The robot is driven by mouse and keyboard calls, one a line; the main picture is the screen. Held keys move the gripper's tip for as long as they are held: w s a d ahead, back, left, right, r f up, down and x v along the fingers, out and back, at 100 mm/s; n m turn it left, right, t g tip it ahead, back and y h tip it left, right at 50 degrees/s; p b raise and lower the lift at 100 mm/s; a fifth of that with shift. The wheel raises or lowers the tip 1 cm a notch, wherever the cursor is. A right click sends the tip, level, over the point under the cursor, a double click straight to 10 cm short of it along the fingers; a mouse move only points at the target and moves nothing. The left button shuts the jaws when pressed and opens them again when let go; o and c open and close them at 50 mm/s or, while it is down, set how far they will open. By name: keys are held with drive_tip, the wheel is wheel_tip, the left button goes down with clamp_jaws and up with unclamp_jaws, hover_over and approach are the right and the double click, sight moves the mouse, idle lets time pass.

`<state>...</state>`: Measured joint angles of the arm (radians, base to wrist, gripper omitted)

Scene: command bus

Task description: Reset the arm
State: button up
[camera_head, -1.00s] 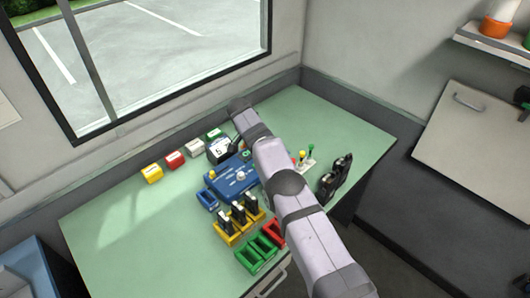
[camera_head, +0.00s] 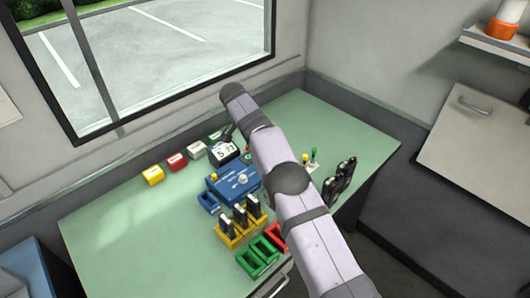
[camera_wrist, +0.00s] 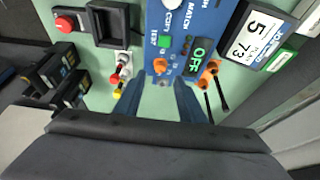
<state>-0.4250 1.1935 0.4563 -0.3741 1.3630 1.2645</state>
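My arm reaches from the lower right across the green table (camera_head: 120,225) in the head view, and its wrist end is raised above the table's back edge. My gripper (camera_wrist: 165,98) shows in the wrist view with its two dark blue fingers apart and bare table between them. It hangs over the table in front of the blue control box (camera_wrist: 185,50), which has a lit "OFF" display. I see nothing held. In the head view the fingers cannot be made out clearly, and the arm hides part of the table.
A "5 73" display (camera_head: 225,151) stands at the back beside yellow (camera_head: 153,175), red (camera_head: 177,162) and white blocks. Black handsets (camera_head: 341,178) stand at right. The table's left side is clear.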

drive_tip(key=shift+s+a+r, duration=0.1)
drive_tip(key=shift+r, duration=0.3)
drive_tip(key=s+d+r+n+g+y, duration=0.25)
drive_tip(key=s+d+n, duration=0.35)
drive_tip(key=s+d, duration=0.75)
drive_tip(key=s+d+f+n, duration=0.1)
drive_tip(key=s+d+f, duration=0.1)
drive_tip(key=s, duration=1)
drive_tip(key=s+d+f+n, duration=0.2)
drive_tip(key=s, duration=1.1)
drive_tip(key=shift+d+f+g+y, duration=0.2)
drive_tip(key=shift+f+g+y, duration=0.1)
drive_tip(key=shift+g+y, duration=0.05)
idle(0.9)
